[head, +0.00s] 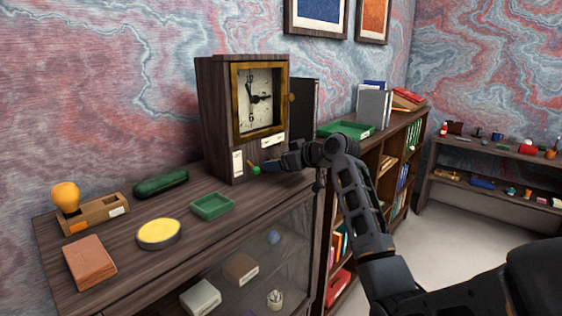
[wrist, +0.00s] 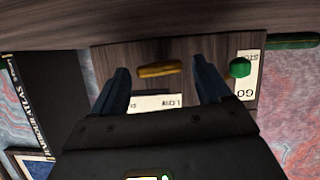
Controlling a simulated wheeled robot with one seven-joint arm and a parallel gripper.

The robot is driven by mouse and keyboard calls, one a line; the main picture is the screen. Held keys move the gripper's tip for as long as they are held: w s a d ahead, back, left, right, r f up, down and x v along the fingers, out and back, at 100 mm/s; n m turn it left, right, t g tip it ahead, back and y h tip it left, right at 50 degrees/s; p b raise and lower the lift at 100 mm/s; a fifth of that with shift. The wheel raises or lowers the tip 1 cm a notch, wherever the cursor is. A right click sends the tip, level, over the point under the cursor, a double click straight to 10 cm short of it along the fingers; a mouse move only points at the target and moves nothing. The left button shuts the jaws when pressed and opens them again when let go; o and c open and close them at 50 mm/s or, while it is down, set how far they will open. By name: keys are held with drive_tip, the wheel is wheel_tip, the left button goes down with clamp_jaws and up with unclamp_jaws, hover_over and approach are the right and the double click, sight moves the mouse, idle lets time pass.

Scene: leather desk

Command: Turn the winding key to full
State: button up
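A tall dark wooden clock (head: 258,97) with a brass-framed face stands on the cabinet. In the wrist view, a brass bar (wrist: 158,70) that looks like the winding key lies across the picture on the clock's lower front. A green knob (wrist: 240,68) is beside it, outside my fingers; it also shows in the head view (head: 254,169). My gripper (head: 270,164) is at the clock's lower front. Its two fingers are apart, one on each side of the brass bar, with gaps visible. A white label (wrist: 155,102) reading "LOW" is partly hidden by my gripper.
A second label (wrist: 246,75) is beside the green knob. On the cabinet top are a green tray (head: 212,206), a yellow round dish (head: 159,234), a brown block (head: 89,262), a wooden holder with an orange bulb (head: 66,197) and a dark green case (head: 160,183). Bookshelves stand right.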

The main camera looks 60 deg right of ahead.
drive_tip(key=shift+o, duration=0.2)
drive_tip(key=shift+b+v, duration=0.85)
drive_tip(key=shift+v, duration=3.05)
